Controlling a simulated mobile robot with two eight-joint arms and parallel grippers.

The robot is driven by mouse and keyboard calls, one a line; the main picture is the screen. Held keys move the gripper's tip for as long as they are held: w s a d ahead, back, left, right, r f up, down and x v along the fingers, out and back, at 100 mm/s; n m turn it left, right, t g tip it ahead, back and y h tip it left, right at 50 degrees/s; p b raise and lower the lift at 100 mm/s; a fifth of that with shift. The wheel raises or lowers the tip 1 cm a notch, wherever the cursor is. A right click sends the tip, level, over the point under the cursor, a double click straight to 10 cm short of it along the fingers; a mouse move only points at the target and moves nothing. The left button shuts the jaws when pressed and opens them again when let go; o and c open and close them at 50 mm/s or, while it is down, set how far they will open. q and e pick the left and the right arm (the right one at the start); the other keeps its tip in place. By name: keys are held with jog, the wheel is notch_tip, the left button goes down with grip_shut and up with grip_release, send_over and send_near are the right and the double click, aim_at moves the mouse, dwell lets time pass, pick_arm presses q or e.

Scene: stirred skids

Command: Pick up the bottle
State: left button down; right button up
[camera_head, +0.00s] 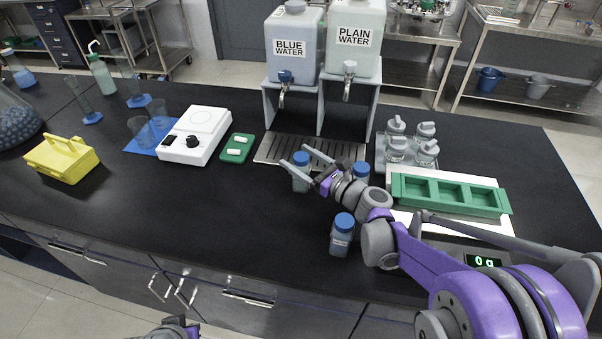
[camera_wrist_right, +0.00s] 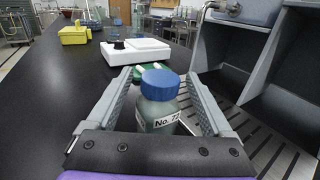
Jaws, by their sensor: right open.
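Three blue-capped bottles stand upright on the black bench in the head view. The far-left bottle (camera_head: 301,172) is at the tips of my right gripper (camera_head: 306,171). In the right wrist view this bottle (camera_wrist_right: 158,104), labelled "No. 7" plus a digit I cannot read surely, stands between the two open fingers of my right gripper (camera_wrist_right: 163,95). I cannot tell whether either finger touches it. A second bottle (camera_head: 361,173) is partly hidden behind my right gripper. A third bottle (camera_head: 342,234) stands nearer the front edge. Part of my left arm shows at the bottom edge; its fingertips are not clear.
A metal drip tray (camera_head: 270,150) lies behind the bottle, under the water-tank stand (camera_head: 322,100). A white stirrer (camera_head: 196,135) and green tray (camera_head: 237,148) are to the left. A green rack (camera_head: 450,194) is right. Bench at front left is clear.

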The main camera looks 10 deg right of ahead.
jog(key=shift+s, duration=0.1)
grip_shut()
dwell(0.3)
